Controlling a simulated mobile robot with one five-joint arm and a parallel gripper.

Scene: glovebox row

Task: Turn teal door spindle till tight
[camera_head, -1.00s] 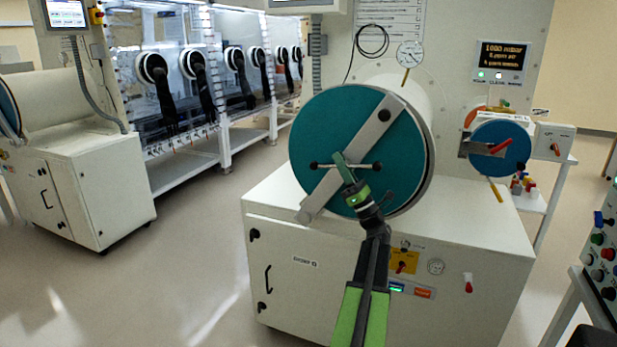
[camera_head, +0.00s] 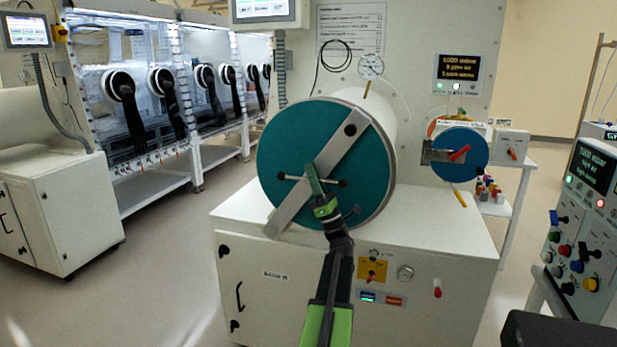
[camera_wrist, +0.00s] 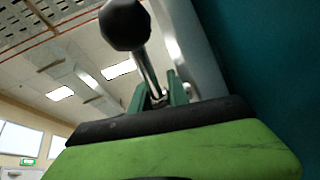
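The teal door (camera_head: 285,150) is the round end of a white drum, with a grey bar (camera_head: 340,150) slanting across it. The spindle sits at the bar's middle, with thin rods ending in dark knobs (camera_head: 281,176). My gripper (camera_head: 314,180) reaches up from below to the spindle hub and hides part of it. In the wrist view, a rod with a black ball (camera_wrist: 125,24) runs between my green fingers (camera_wrist: 158,97), which appear closed around it. The contact itself is partly hidden by the gripper body.
A smaller blue door (camera_head: 463,150) with a red handle is to the right. A pressure gauge (camera_head: 371,67) stands above the drum. A control panel (camera_head: 580,240) with knobs is at the right edge. A white cabinet (camera_head: 55,200) stands left, with open floor between.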

